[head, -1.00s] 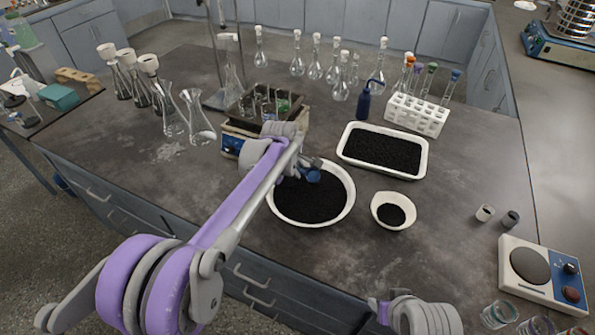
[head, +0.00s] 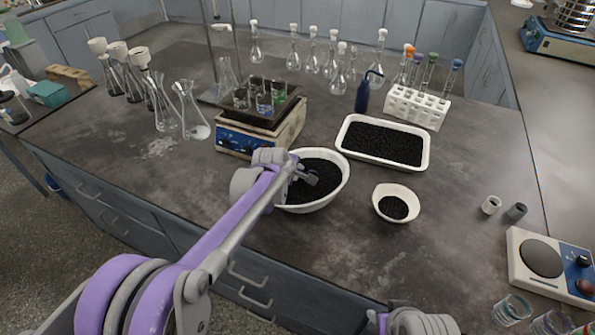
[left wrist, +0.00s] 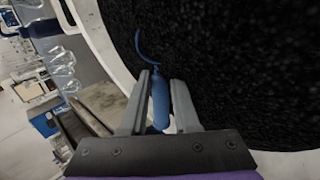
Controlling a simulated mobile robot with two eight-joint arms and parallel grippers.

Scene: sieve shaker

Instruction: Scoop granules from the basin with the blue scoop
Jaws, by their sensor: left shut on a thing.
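The white round basin (head: 311,207) stands on the near part of the bench and holds black granules (head: 326,166). My left gripper (head: 310,178) reaches over its left side, low at the granules. In the left wrist view, my left gripper (left wrist: 160,100) is shut on the handle of the blue scoop (left wrist: 159,108). The scoop's curved blue rim shows against the granules, with black inside it. I cannot tell whether its bowl is sunk in them or filled. In the head view the scoop is mostly hidden by the gripper. My right gripper is not in view; only part of my right arm shows.
A small white bowl (head: 414,212) with granules stands right of the basin. A white tray (head: 424,158) of granules lies behind. A blue-fronted device (head: 238,142) carrying beakers stands close behind the basin.

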